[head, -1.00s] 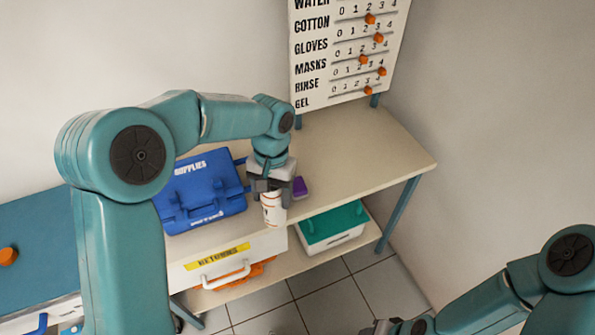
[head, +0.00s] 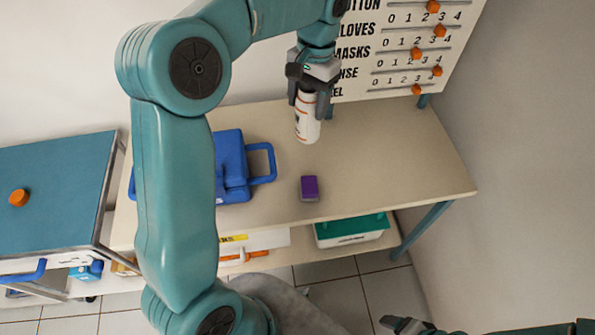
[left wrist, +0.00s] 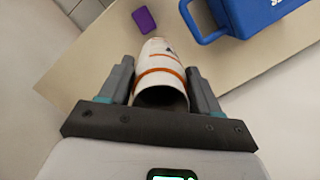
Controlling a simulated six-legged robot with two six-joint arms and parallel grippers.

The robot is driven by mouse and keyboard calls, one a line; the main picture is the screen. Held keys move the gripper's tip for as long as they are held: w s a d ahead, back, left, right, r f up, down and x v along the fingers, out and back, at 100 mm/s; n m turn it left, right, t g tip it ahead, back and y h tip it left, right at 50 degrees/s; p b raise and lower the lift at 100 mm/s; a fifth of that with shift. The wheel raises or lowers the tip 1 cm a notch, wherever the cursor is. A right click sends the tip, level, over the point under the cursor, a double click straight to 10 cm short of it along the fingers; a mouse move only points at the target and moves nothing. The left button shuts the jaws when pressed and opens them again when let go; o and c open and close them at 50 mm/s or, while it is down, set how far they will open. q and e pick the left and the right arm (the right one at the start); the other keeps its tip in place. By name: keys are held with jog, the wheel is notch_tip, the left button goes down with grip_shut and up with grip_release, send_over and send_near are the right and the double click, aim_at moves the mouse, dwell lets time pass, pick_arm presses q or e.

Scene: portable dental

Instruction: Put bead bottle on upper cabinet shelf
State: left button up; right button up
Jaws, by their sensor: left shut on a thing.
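A white bottle with orange bands (head: 307,122) is gripped between the fingers of my left gripper (head: 309,97), which holds it above the back of the beige table. In the left wrist view the bottle (left wrist: 160,70) lies between both fingers (left wrist: 160,95), its near end dark. The bottle hangs nearly upright, slightly tilted, in the head view. I cannot pick out an upper cabinet shelf in these views. My right gripper (head: 402,325) shows only partly at the bottom edge; its jaw opening is unclear.
A purple block (head: 309,188) and a blue case (head: 232,165) are on the beige table (head: 400,150). A green-lidded box (head: 350,231) is on the lower shelf. A board with orange sliders (head: 410,50) stands behind. The table's right side is clear.

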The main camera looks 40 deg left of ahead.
pick_arm(q)
notch_tip(320, 180, down, 17)
jog(key=s+a, duration=0.1)
jog(key=a, duration=0.2)
jog(key=shift+s+f+p, duration=0.15)
jog(key=shift+s+p, duration=0.15)
jog(key=shift+s, duration=0.05)
jog(key=o, duration=1.3)
